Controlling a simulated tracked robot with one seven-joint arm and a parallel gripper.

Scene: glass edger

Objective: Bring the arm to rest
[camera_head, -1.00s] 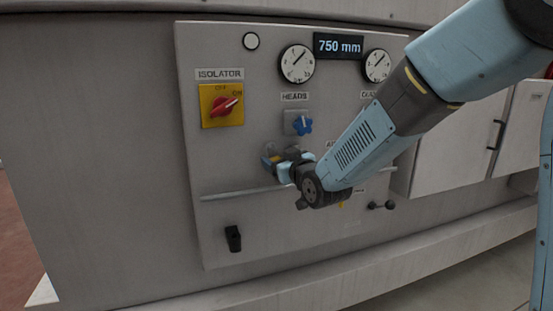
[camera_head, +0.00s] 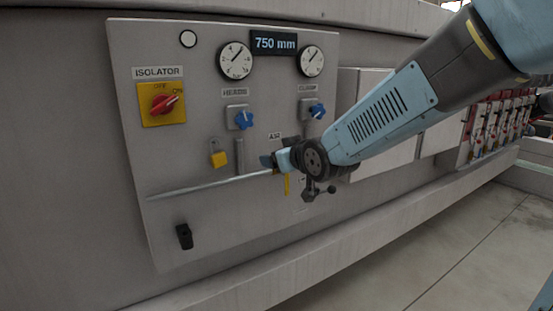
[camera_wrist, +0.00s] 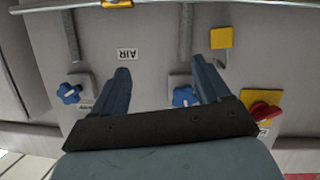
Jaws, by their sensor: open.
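My gripper (camera_head: 268,161) is in front of the grey control panel (camera_head: 200,240), near the AIR label, with my arm reaching in from the upper right. In the wrist view my gripper (camera_wrist: 160,78) shows two blue-grey fingers spread apart with nothing between them. The AIR label (camera_wrist: 128,55) appears between and beyond the fingertips. I cannot tell the exact gap between gripper and panel.
The panel carries a red isolator switch (camera_head: 164,102) on yellow, blue knobs for heads (camera_head: 243,119) and clamp (camera_head: 317,110), a yellow padlock (camera_head: 218,155), a horizontal rail (camera_head: 200,189) and a black handle (camera_head: 184,236). Open floor (camera_head: 450,250) lies at lower right.

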